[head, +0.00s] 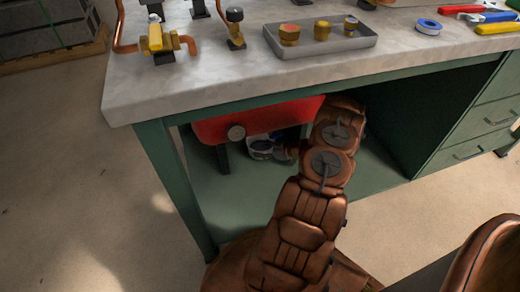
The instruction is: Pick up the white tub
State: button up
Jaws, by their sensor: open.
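A small white and bluish shape (258,144), which looks like the white tub, is on the green lower shelf below the red tank. It is small and partly covered, so its outline is unclear. My arm reaches in under the worktop. My gripper (279,149) shows only as small dark parts at the right side of the white shape, partly hidden behind my arm. The jaws are open. I cannot tell whether they touch the white shape or are around it.
The red tank (262,119) hangs low over the shelf (235,195). A green bench leg (176,180) stands left. The worktop (190,84) is above, with a grey tray (322,46) of brass fittings. Drawers (490,118) are at right.

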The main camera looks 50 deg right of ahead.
aim_at(251, 150)
jog(key=shift+b+x, duration=0.5)
jog(key=shift+x, duration=1.3)
jog(key=shift+a, duration=0.1)
jog(key=shift+c, duration=0.3)
grip_shut()
